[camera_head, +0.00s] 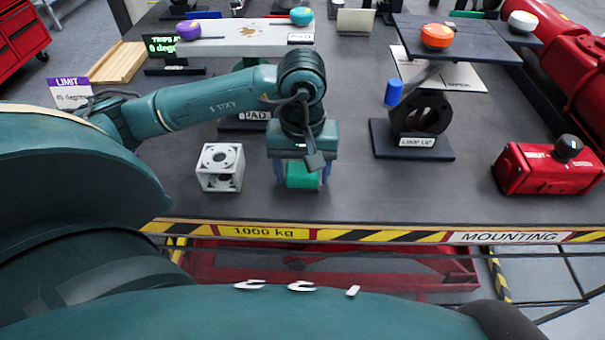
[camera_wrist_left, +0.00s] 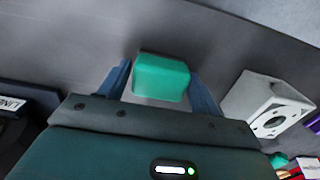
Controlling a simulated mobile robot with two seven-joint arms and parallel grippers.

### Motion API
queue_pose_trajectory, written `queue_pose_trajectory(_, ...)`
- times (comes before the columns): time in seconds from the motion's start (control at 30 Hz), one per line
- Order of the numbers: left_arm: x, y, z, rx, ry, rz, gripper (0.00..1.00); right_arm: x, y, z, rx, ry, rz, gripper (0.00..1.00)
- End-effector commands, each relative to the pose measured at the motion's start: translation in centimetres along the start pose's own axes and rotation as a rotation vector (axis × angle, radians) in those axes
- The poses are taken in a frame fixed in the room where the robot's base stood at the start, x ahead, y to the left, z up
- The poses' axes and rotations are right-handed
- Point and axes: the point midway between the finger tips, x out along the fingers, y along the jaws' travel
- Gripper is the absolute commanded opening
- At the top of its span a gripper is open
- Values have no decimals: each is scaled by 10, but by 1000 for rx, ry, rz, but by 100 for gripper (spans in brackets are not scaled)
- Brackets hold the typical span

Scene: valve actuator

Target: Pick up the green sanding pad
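The green sanding pad (camera_head: 303,176) is near the front of the dark table, below my left gripper (camera_head: 303,178). The pad also shows in the left wrist view (camera_wrist_left: 162,77), as a rounded green block with a pale strip along its near lower edge. My left gripper points down, with one blue finger on each side of the pad. In the left wrist view the fingers (camera_wrist_left: 160,72) stand slightly apart from its sides, so the gripper looks open around it. Whether the pad touches the table is hidden. My right gripper is not in view.
A white cube with round holes (camera_head: 220,167) stands just left of the pad. A dark valve stand (camera_head: 412,150) with a blue-tipped lever and a red box (camera_head: 548,168) are to the right. The striped table edge (camera_head: 370,236) is in front.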

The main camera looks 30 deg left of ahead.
Motion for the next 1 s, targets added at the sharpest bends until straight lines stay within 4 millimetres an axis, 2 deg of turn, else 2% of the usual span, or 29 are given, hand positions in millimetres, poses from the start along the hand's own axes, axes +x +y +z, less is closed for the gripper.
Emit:
queue_pose_trajectory(0.07, 0, 0, 0, 0, 0, 0, 57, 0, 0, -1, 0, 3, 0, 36)
queue_pose_trajectory(0.4, 0, 0, 0, 0, 0, 0, 30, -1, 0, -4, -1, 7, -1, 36)
queue_pose_trajectory(0.67, -4, 0, -1, 0, 2, 2, 29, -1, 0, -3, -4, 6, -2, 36)
queue_pose_trajectory(0.77, -15, 1, -1, 0, 4, 3, 29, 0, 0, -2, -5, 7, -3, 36)
queue_pose_trajectory(1.0, -63, 1, -1, 1, 6, 6, 29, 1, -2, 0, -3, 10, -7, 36)
